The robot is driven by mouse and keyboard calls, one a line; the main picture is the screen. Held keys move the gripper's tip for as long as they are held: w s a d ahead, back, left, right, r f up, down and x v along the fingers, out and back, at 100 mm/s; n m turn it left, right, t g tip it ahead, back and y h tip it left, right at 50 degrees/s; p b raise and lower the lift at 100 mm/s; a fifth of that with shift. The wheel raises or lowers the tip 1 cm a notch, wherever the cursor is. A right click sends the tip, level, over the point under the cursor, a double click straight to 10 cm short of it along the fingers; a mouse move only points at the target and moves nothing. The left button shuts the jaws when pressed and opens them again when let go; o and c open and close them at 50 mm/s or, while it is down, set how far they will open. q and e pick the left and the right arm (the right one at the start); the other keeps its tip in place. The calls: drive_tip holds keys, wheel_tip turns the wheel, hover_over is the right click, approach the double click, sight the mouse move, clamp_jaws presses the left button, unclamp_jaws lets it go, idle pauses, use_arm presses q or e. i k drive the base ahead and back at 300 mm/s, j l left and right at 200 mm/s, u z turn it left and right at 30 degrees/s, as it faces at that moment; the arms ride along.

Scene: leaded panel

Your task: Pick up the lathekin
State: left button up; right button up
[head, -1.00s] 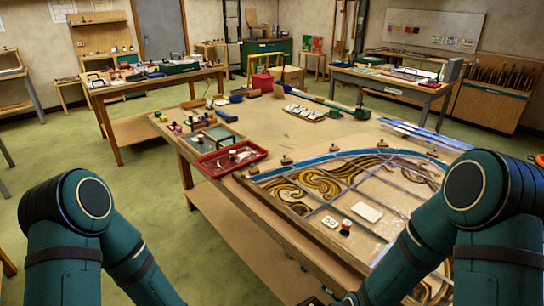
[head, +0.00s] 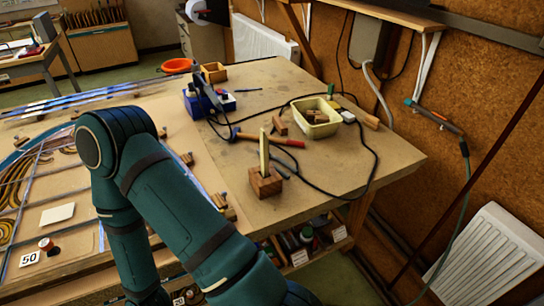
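A pale, flat upright stick (head: 264,153), which looks like the lathekin, stands in a small brown wooden block (head: 265,183). The block is on the right part of the workbench (head: 330,170), near its front edge. The stick's lower end is hidden in the block. My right arm crosses the left and lower middle of the head view, to the left of the block and apart from it. Neither gripper shows.
The leaded panel (head: 30,185) is at left. Bare bench lies right of the block.

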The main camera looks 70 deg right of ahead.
sight(264, 139)
drive_tip(key=z, duration=2.25)
drive_tip(key=i+l, duration=0.1)
drive_tip(key=l, duration=0.3)
drive_tip(key=i+l+u, duration=0.1)
drive_tip(key=l, duration=0.3)
drive_tip(key=i+l, duration=0.1)
drive_tip(key=l, duration=0.3)
